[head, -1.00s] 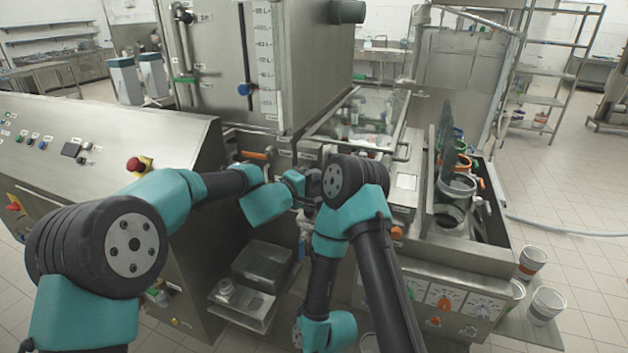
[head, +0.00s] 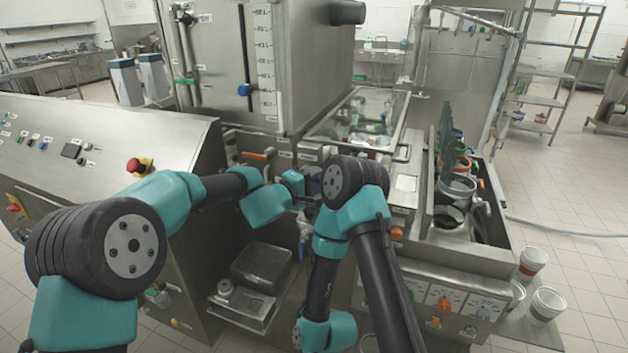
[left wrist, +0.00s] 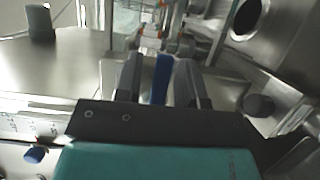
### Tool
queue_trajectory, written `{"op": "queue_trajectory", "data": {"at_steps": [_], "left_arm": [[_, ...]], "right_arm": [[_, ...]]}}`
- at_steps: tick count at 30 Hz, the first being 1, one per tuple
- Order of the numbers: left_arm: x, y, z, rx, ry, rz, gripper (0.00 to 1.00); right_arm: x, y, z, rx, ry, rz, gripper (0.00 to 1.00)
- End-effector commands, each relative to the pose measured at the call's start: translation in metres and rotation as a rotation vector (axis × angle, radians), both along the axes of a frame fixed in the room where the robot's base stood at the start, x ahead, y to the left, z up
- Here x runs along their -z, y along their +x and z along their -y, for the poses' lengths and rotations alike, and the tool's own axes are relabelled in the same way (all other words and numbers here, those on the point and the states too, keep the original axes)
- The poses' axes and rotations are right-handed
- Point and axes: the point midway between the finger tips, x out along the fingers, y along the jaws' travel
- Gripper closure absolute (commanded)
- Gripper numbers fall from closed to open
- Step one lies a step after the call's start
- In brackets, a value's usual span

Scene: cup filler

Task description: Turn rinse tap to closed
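A blue handle (left wrist: 162,78), which looks like the rinse tap's lever, shows in the left wrist view. It lies between the two dark fingers of my left gripper (left wrist: 161,72). A gap shows at the handle's left side; I cannot tell whether the right finger touches it. In the head view my left gripper (head: 312,184) is at the machine front below the hopper, partly covered by my right arm's elbow, and the handle cannot be made out clearly there. My right arm bends down towards the bottom edge, and its gripper is out of view.
A control console (head: 100,135) with a red stop button (head: 139,165) stands left. An orange-handled valve (head: 254,155) sits near my left wrist. A clear-lidded hopper (head: 365,118) stands behind. Cups (head: 532,262) stand at lower right. My right arm crowds the space beside the left gripper.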

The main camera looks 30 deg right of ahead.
Motion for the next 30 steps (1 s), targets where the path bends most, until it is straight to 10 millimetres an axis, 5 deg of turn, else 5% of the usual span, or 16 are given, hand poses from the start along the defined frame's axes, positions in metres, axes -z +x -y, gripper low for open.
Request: {"op": "queue_trajectory", "data": {"at_steps": [14, 30], "left_arm": [[0.001, -0.002, -0.008, -0.001, 0.002, -0.002, 0.58], [0.000, -0.026, -0.093, -0.003, 0.001, 0.000, 0.58]], "right_arm": [[0.000, 0.000, 0.000, 0.000, 0.000, 0.000, 0.00], [0.000, 0.000, 0.000, 0.000, 0.000, 0.000, 0.00]]}}
